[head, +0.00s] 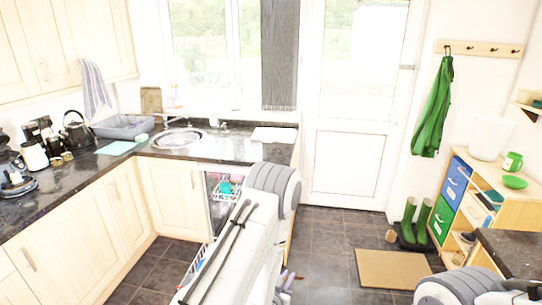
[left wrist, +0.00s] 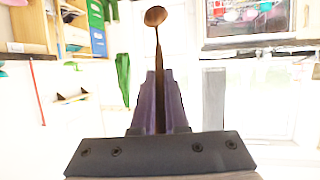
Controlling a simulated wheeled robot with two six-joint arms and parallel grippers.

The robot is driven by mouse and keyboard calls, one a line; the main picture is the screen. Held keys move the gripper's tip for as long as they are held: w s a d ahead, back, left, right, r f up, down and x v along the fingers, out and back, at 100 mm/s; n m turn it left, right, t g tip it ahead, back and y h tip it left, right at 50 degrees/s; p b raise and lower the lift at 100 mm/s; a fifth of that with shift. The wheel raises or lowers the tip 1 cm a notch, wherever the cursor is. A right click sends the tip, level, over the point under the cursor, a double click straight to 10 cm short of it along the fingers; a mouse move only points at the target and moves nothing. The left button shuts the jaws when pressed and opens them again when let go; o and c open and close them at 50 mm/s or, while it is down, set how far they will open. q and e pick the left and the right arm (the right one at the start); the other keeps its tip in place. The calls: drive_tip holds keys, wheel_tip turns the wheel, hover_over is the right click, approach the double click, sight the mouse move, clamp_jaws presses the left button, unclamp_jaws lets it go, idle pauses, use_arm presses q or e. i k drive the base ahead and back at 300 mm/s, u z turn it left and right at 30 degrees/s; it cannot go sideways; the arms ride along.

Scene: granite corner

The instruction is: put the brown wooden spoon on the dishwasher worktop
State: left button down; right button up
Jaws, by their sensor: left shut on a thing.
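The brown wooden spoon (left wrist: 156,17) is held upright in the left wrist view, its thin handle between the purple fingers of my left gripper (left wrist: 160,98). The gripper is shut on the handle, and the bowl sticks out beyond the fingertips. In the head view only a bit of purple finger shows beside my arm at the bottom, low in front of the door; the spoon is not clear there. The dishwasher worktop (head: 238,151) is dark granite, beyond my left arm, to the right of the sink. My right gripper is not in view.
A white board (head: 274,134) lies on the worktop near its right end. The dishwasher (head: 222,190) below is open, with racks showing. A sink (head: 178,138) and a grey basin (head: 124,126) are to the left. A doormat (head: 392,269) and green boots (head: 409,222) are on the floor.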

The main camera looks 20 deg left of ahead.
sight(279, 155)
drive_tip(key=z, duration=0.65)
drive_tip(key=i, duration=2.35)
drive_tip(key=u, duration=1.15)
drive_tip(key=i, duration=0.8)
drive_tip(key=u, duration=0.85)
